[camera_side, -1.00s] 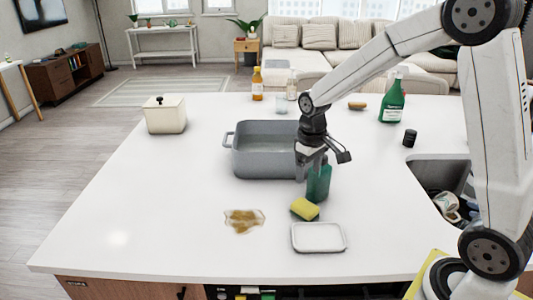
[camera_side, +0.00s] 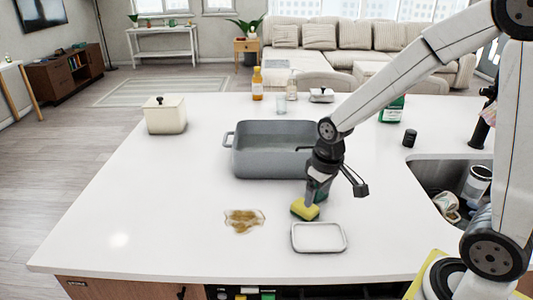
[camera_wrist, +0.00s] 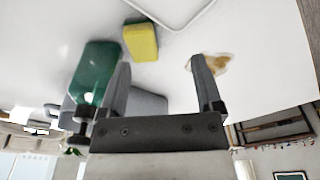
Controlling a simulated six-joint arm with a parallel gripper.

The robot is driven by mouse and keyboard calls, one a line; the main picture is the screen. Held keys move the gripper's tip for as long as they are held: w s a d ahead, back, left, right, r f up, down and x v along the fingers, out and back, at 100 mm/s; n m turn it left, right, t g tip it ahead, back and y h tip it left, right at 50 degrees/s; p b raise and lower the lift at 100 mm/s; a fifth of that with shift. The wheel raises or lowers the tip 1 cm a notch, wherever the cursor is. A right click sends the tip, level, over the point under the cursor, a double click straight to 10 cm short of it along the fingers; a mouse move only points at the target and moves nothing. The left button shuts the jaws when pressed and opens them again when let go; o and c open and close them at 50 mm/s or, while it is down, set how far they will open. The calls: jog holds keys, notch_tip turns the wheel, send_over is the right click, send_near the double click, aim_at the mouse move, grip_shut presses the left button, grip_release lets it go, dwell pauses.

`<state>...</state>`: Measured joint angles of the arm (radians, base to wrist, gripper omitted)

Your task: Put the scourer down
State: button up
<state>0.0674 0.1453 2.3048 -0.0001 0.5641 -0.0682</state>
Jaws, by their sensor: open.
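The yellow scourer (camera_side: 302,211) with a green layer lies on the white counter, behind the white tray (camera_side: 319,238). In the wrist view the scourer (camera_wrist: 143,42) shows beyond the fingertips, a little left of the middle of the gap, and not between them. My gripper (camera_side: 313,197) is low over the counter by the scourer, pointing down. Its fingers stand apart and empty in the wrist view (camera_wrist: 160,62). I cannot tell whether a finger touches the scourer.
A brown spill (camera_side: 244,220) lies left of the scourer. A grey basin (camera_side: 268,165) stands behind. The sink (camera_side: 440,180) is at right.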

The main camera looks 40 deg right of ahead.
jog(key=s+a+f+t, duration=0.1)
jog(key=s+a, duration=0.1)
jog(key=s, duration=0.3)
jog(key=shift+s+a+f, duration=0.15)
jog(key=shift+s+f, duration=0.05)
jog(key=shift+s, duration=0.05)
jog(key=shift+o, duration=0.8)
jog(key=w+d+r+n+g, duration=0.1)
jog(key=w+d+r+g, duration=0.1)
jog(key=w, duration=0.5)
jog(key=w+d+r+n+g, duration=0.1)
jog(key=w+d+r+g, duration=0.2)
jog(key=w, duration=0.3)
jog(key=shift+w+d+r+g+h, duration=0.3)
jog(key=shift+w+r, duration=0.05)
jog(key=shift+f, duration=0.1)
